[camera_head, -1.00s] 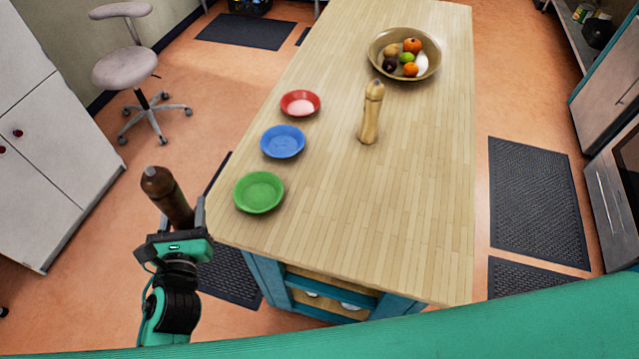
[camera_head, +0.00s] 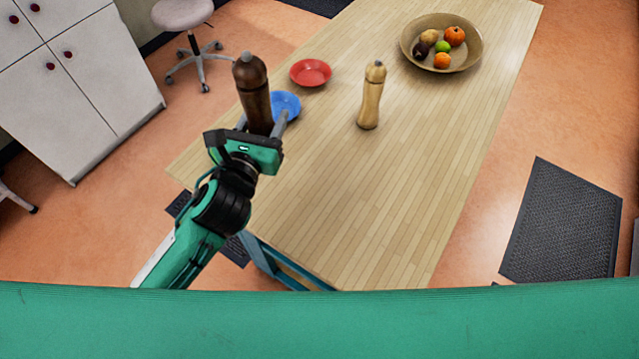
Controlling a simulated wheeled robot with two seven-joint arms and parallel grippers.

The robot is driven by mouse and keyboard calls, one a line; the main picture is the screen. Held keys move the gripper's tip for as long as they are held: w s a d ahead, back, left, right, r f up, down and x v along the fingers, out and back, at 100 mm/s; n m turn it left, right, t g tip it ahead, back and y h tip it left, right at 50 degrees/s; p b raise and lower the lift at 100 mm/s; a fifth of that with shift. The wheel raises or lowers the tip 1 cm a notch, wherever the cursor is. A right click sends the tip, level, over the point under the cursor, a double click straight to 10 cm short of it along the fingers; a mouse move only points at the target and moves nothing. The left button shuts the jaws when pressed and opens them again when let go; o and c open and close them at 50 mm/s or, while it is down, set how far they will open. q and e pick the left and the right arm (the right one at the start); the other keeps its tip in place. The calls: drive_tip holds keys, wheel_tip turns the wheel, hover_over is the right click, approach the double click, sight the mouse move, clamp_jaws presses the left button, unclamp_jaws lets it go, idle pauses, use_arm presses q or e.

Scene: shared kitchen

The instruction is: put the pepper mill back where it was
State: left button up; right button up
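A dark brown pepper mill (camera_head: 254,90) is held upright in my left gripper (camera_head: 262,122), whose two fingers close on its lower part. The mill is over the left part of the wooden table in the picture, and I cannot tell its height above it. A light wooden mill (camera_head: 371,98) stands upright on the table, to the right of the held one. A red dish (camera_head: 310,72) and a blue dish (camera_head: 287,104) are on the table; the blue one is partly hidden by my gripper. The green dish is hidden. My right gripper is not in view.
The wooden table (camera_head: 340,200) is bare at its near and right parts. A bowl of fruit (camera_head: 478,52) stands at its far end. White cabinets (camera_head: 100,90) and a stool (camera_head: 182,14) are on the left. Dark mats (camera_head: 563,222) lie on the floor.

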use_arm(q)
drive_tip(key=w+d+r+m+g+h+b, duration=0.25)
drive_tip(key=d+m+h, duration=0.2)
drive_tip(key=d, duration=0.65)
drive_tip(key=shift+n+h, duration=0.25)
drive_tip(key=shift+n, duration=0.3)
drive_tip(key=f+b, duration=0.1)
drive_tip(key=f, duration=0.7)
drive_tip(key=f+b, duration=0.1)
drive_tip(key=f, duration=0.8)
drive_tip(key=shift+s+d, duration=0.1)
drive_tip(key=shift+s, duration=0.1)
drive_tip(key=shift+f+b, duration=0.3)
drive_tip(key=shift+f, duration=1.6)
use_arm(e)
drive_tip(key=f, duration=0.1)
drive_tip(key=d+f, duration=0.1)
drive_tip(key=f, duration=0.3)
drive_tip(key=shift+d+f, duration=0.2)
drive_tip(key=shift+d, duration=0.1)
